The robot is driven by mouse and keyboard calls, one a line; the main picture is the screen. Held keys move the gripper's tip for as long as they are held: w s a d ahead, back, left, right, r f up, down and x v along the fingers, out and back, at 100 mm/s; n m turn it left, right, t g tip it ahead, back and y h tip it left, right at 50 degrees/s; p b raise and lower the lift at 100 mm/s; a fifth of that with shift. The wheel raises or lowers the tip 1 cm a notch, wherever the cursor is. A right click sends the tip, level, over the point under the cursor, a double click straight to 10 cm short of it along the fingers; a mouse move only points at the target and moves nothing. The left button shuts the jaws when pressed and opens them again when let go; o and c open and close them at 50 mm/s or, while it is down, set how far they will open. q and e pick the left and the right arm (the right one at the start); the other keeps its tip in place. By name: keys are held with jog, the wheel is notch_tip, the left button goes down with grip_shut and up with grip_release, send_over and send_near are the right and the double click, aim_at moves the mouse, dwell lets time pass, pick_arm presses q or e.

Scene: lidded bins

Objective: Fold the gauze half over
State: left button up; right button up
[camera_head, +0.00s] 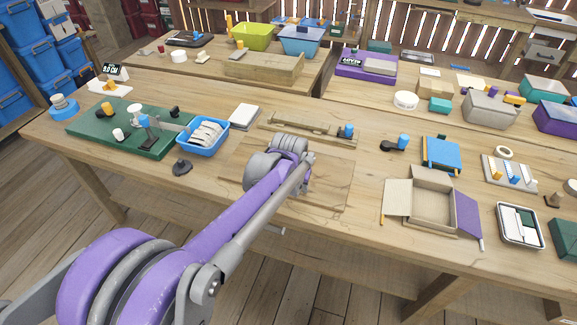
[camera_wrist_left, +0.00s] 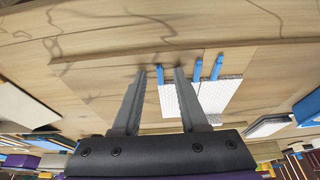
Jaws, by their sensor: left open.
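A white, finely textured gauze (camera_wrist_left: 218,95) lies on a wooden board (camera_wrist_left: 120,90) in the left wrist view, with blue strips (camera_wrist_left: 196,68) sticking out from its edge. My left gripper (camera_wrist_left: 160,72) is open, with its two grey fingers apart over the board. One finger crosses in front of the gauze and hides part of it; a narrow white strip with a blue end shows between the fingers. I cannot tell whether the fingers touch anything. In the head view my left arm hides the gauze and the fingers. My right gripper is in neither view.
A blue tray (camera_head: 222,150) of white items and a green mat (camera_head: 100,132) lie left of the board (camera_head: 330,180). A white pad (camera_head: 243,116) and a wooden rail (camera_head: 290,126) lie behind it. An open cardboard box (camera_head: 433,222) stands to the right.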

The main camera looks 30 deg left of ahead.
pick_arm(q)
jog(key=shift+c, duration=0.3)
grip_shut()
jog(key=shift+a+r+h+p, duration=0.25)
jog(key=shift+r+h+p, duration=0.2)
jog(key=shift+h, duration=0.15)
jog(key=shift+t+h, duration=0.3)
jog(key=shift+s+a+r+h+p, duration=0.1)
jog(key=shift+a+r+h+p, duration=0.1)
jog(key=shift+r+h+p, duration=0.15)
jog(key=shift+a+n+h, duration=0.1)
jog(key=shift+n+h, duration=0.2)
jog(key=shift+h, duration=0.15)
